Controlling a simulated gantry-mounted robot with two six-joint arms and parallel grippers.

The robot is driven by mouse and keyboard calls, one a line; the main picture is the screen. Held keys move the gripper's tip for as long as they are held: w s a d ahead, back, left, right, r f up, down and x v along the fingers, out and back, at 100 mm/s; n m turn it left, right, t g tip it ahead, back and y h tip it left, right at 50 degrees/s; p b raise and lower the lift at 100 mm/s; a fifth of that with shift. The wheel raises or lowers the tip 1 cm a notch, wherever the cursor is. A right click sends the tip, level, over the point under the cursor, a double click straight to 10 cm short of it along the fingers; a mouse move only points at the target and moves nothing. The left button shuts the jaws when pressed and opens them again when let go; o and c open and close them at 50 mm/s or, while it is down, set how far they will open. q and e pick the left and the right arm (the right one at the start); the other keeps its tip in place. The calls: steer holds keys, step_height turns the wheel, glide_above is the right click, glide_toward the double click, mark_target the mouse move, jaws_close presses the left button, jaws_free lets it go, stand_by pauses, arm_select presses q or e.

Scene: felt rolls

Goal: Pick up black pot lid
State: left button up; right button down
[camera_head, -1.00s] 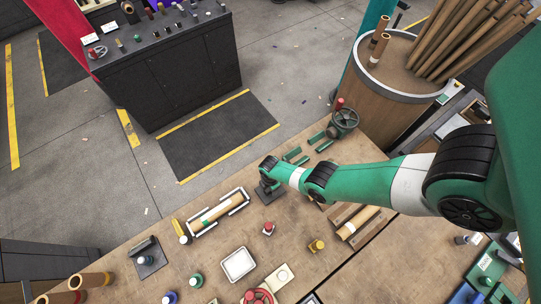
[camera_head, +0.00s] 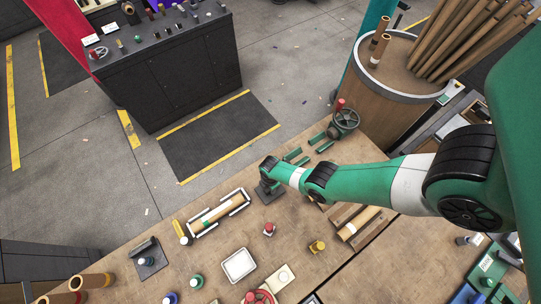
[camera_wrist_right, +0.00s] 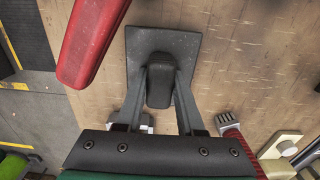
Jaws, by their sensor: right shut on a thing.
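The black pot lid, a dark square plate with a raised rounded knob, lies on the wooden table in the head view (camera_head: 273,197), under the end of my right arm. It also fills the upper middle of the right wrist view (camera_wrist_right: 188,42). My right gripper (camera_wrist_right: 160,88) has its two fingers on either side of the knob and is shut on it. In the head view the gripper (camera_head: 266,184) is small and partly hidden by my wrist. The lid looks flat on the table; I cannot tell any gap beneath it. My left gripper is out of view.
A cardboard roll (camera_head: 217,213) lies in a white-edged holder left of the lid. A white tray (camera_head: 239,265), a red knob (camera_head: 269,229) and a yellow one (camera_head: 317,246) stand nearer.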

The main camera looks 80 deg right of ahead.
steer(key=shift+s+a+f, duration=0.1)
steer(key=shift+s+a, duration=0.05)
steer(key=shift+s, duration=0.15)
steer(key=shift+s+a+r+p, duration=0.1)
steer(key=shift+a+r+p, duration=0.05)
steer(key=shift+r+p, duration=0.3)
steer(key=shift+w+r+p, duration=0.2)
steer(key=shift+r+p, duration=0.35)
steer(key=shift+p, duration=0.05)
steer(key=shift+r, duration=0.1)
step_height(320, 180, up, 5)
steer(key=p, duration=0.5)
